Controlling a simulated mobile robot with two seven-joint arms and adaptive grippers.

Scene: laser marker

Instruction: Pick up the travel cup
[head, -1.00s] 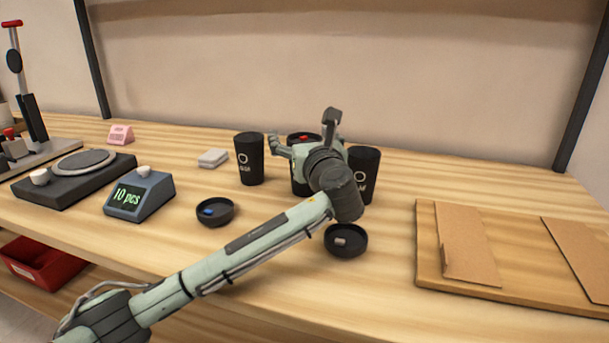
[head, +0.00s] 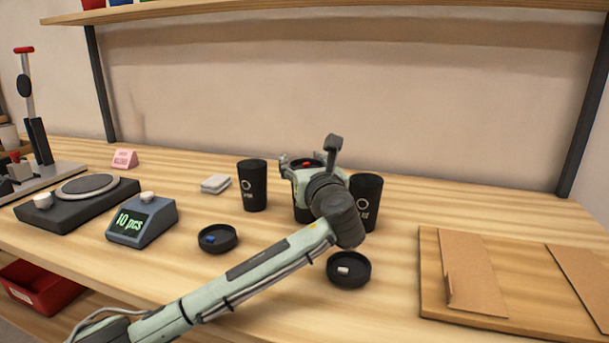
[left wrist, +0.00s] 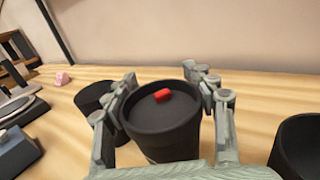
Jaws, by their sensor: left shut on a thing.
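A black travel cup (head: 301,205) with a red piece on its top stands on the table between two other black cups. My left gripper (head: 305,168) is shut on this middle cup, its fingers on either side near the top. The left wrist view shows the same cup (left wrist: 168,135) and its red piece (left wrist: 162,96) between the fingers. The cup looks upright; my wrist partly hides it in the head view, and I cannot tell if its base touches the table. My right gripper is not in view.
Black cups stand close by on the left (head: 252,187) and right (head: 367,192). Two shallow black round pieces (head: 217,247) (head: 349,279) lie in front. A scale-like display (head: 142,222) stands left, a wooden board (head: 430,275) right. A shelf (head: 330,8) runs above.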

